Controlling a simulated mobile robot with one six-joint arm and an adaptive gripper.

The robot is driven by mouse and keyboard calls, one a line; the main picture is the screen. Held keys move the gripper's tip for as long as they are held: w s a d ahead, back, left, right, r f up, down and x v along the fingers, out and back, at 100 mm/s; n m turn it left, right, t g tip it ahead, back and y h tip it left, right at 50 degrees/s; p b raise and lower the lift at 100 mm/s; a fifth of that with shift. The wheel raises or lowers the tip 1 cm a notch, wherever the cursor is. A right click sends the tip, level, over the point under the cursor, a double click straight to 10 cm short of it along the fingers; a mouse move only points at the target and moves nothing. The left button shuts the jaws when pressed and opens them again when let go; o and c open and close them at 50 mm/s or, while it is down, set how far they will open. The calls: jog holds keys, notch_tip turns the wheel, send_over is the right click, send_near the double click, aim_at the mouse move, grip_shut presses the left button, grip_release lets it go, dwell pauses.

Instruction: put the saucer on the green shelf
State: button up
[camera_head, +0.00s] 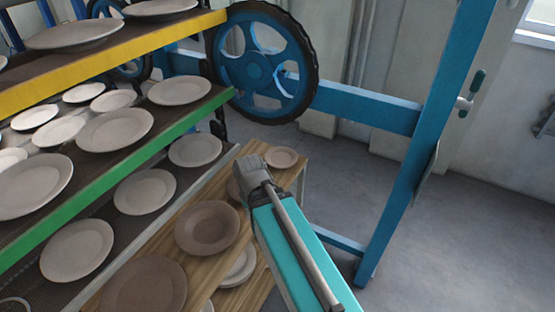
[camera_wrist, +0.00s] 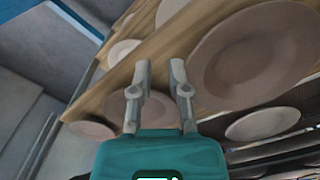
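A small brown saucer (camera_head: 282,157) lies at the far end of the wooden table (camera_head: 180,245). It appears to be the small disc at the table's end in the wrist view (camera_wrist: 90,129). My gripper (camera_wrist: 161,72) is open, with a clear gap between its fingers and nothing held. The green shelf (camera_head: 125,180) is the green-edged rack level left of the table, bearing several pale plates.
Larger brown plates (camera_head: 207,228) lie along the table. A yellow-edged shelf (camera_head: 110,62) stands above the green one, and a lower rack level holds plates (camera_head: 145,192). A blue frame and wheel (camera_head: 262,65) stand behind. Floor at right is clear.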

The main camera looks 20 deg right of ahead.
jog(key=w+d+f+h+b, duration=0.1)
jog(key=w+h+b, duration=0.1)
jog(key=w, duration=0.3)
jog(key=w+d+f+h+b, duration=0.2)
jog(key=w+b, duration=0.1)
jog(key=w, duration=0.2)
jog(key=w+d+f+h+b, duration=0.2)
jog(key=w+b, duration=0.1)
jog(key=w, duration=0.3)
jog(key=shift+w+d+f+g, duration=0.1)
jog(key=shift+f+g, duration=0.1)
jog(key=shift+g, duration=0.1)
jog(key=w+h+b, duration=0.1)
jog(key=w, duration=0.2)
jog(key=w+h+b, duration=0.1)
jog(key=w, duration=0.2)
jog(key=w+h+b, duration=0.1)
jog(key=w+b, duration=0.1)
jog(key=shift+w+d+f, duration=0.25)
jog(key=shift+w, duration=0.15)
jog(key=w+h+b, duration=0.1)
jog(key=w, duration=0.1)
jog(key=w+h+b, duration=0.1)
jog(key=w, duration=0.1)
jog(key=w+a+r+h, duration=0.1)
jog(key=w, duration=0.2)
jog(key=shift+b, duration=0.4)
jog(key=shift+w+r+h, duration=0.15)
jog(key=shift+r+h, duration=0.1)
jog(key=shift+h, duration=0.15)
